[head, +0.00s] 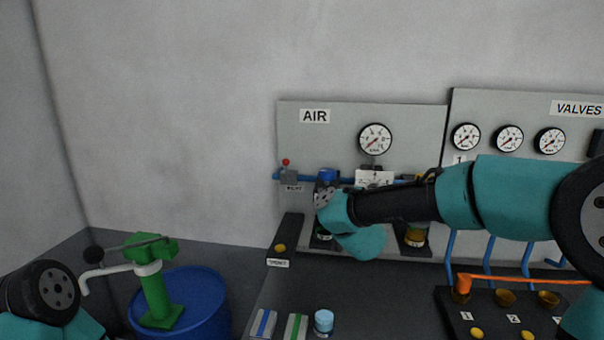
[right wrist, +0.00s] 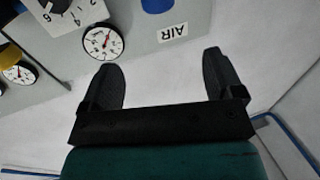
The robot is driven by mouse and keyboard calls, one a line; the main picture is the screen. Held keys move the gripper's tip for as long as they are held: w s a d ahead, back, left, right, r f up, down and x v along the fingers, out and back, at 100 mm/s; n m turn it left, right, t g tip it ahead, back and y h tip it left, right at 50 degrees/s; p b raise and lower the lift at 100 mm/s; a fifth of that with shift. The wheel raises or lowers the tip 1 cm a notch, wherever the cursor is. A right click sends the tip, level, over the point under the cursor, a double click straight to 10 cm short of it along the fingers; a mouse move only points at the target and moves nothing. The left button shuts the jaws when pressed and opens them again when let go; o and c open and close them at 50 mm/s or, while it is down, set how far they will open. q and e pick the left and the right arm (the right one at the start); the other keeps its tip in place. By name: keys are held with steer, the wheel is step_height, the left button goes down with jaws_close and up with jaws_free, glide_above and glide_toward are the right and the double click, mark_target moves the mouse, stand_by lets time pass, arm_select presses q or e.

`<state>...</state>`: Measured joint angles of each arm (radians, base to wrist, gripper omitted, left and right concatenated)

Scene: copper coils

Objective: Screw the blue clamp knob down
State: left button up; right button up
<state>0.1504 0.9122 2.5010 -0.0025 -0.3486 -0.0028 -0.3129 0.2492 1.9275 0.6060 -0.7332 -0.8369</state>
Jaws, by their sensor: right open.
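A blue knob (head: 327,175) stands on the air line of the AIR panel, just above and behind my right wrist in the head view. In the right wrist view a blue part (right wrist: 157,5) is cut off by the top edge, beside the AIR label; I cannot tell if it is the same knob. My right gripper (right wrist: 161,76) is open, with nothing between its fingers. Its fingers are hard to make out in the head view. My left arm shows at the lower left, but its gripper is out of view.
The AIR panel (head: 340,135) carries a gauge (head: 375,139) and a red-tipped lever valve (head: 287,172). A jar with a light-blue cap (head: 323,320) stands on the dark bench (head: 375,300). A green pump (head: 155,290) sits on a blue drum (head: 207,295) at left.

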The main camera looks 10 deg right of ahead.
mark_target(329, 175)
steer(key=shift+d, duration=0.15)
steer(key=w, duration=0.5)
steer(key=w+d, duration=0.1)
steer(key=w, duration=1.1)
steer(key=shift+w+d, duration=0.15)
steer(key=shift+d, duration=0.05)
steer(key=c, duration=0.9)
